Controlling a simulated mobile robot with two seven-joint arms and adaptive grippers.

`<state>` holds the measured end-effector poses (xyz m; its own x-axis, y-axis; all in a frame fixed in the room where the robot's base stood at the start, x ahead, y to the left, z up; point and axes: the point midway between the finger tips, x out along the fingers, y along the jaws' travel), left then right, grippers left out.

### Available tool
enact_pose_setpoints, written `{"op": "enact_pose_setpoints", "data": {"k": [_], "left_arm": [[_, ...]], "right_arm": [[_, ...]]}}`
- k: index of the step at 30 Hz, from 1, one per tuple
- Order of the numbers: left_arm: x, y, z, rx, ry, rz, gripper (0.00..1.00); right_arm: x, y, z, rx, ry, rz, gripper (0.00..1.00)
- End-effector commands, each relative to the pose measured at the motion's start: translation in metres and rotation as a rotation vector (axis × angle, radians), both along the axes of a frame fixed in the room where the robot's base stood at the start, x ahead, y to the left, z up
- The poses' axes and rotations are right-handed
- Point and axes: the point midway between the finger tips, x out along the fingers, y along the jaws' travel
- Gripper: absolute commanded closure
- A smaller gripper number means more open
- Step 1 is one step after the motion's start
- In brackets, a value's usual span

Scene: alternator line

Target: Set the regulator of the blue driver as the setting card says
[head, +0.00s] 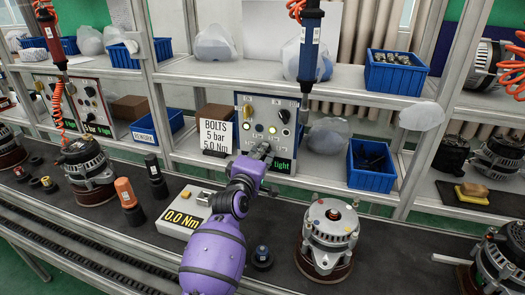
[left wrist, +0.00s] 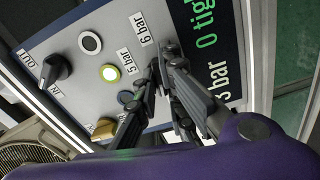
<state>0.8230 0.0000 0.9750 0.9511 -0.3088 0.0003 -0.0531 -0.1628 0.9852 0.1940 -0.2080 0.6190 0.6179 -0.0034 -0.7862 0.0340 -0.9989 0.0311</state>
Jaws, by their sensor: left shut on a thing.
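The blue driver (head: 310,50) hangs upright on a red coiled hose. Below it stands the grey blue-edged panel (head: 264,108) with lit lamps, a black selector knob (head: 285,116) and a green display (head: 281,165). The setting card (head: 216,134) reads BOLTS, 5 bar, 5.0 Nm. My left gripper (head: 262,150) is at the panel's lower part; in the left wrist view it (left wrist: 162,80) is shut beside the labels "5 bar" (left wrist: 131,60) and "6 bar" (left wrist: 141,28). The regulator knob between its fingers is mostly hidden. The display's bar figure looks like 3 but is partly covered.
An alternator (head: 327,235) stands on the dark bench in front, right of my arm. A white meter (head: 180,212) reads 0.0 Nm. Blue bins (head: 371,166) stand on the shelves. A red driver (head: 50,40) hangs at the left. The OUT/IN knob (left wrist: 57,68) shows in the left wrist view.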

Motion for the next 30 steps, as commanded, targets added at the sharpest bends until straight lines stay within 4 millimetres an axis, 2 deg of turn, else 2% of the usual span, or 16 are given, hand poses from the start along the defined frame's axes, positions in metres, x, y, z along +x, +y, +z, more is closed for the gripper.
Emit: {"op": "enact_pose_setpoints", "data": {"k": [30], "left_arm": [[0.000, 0.000, 0.001, 0.910, -0.295, -0.001, 1.00]], "right_arm": [[0.011, -0.001, 0.035, 0.006, -0.036, -0.010, 0.60]]}}
